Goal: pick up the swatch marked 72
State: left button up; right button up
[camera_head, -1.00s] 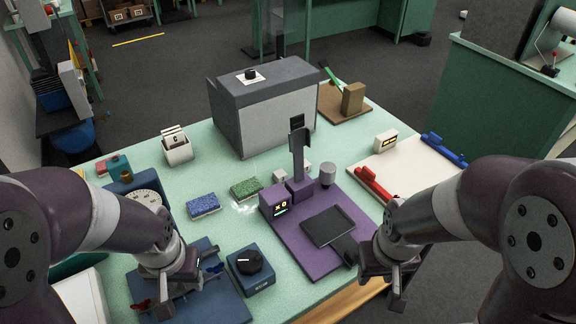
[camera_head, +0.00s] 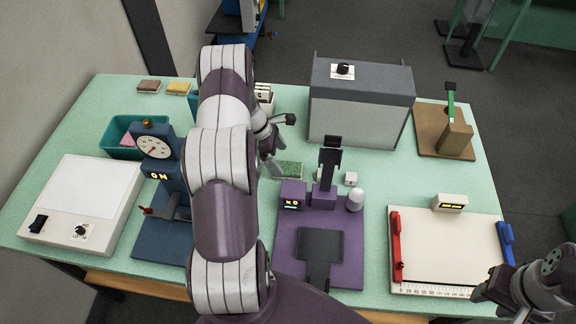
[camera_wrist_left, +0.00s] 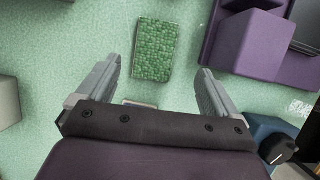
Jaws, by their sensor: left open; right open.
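A green textured swatch (camera_head: 289,169) lies on the pale green table, partly hidden by my left gripper in the head view. It shows whole in the left wrist view (camera_wrist_left: 154,50). I can read no number on it. My left gripper (camera_head: 280,143) is open and empty above the table beside it; in the wrist view the swatch lies beyond and between the fingers. A small edge, perhaps of the blue swatch, shows by the gripper base (camera_wrist_left: 140,103); my left arm hides that area in the head view. My right gripper (camera_head: 487,292) is at the lower right, small and partly seen.
A purple stand (camera_head: 340,255) with a black plate and post is right of the green swatch. A grey box (camera_head: 360,115) stands behind. A blue dial device (camera_head: 157,150) is left of my arm. Brown (camera_head: 149,86) and yellow (camera_head: 180,87) swatches lie at the back left.

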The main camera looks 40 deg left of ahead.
aim_at(285, 167)
pick_arm(q)
jog(key=x, duration=0.1)
jog(key=p+x, duration=0.1)
jog(key=x, duration=0.1)
jog(key=p+x, duration=0.1)
jog(key=x, duration=0.1)
jog(key=shift+w+a+f, duration=0.1)
jog(key=shift+a, duration=0.3)
jog(key=shift+w+f, duration=0.1)
jog(key=shift+f, duration=0.25)
jog(key=c, duration=1.1)
jog(key=shift+r, duration=0.15)
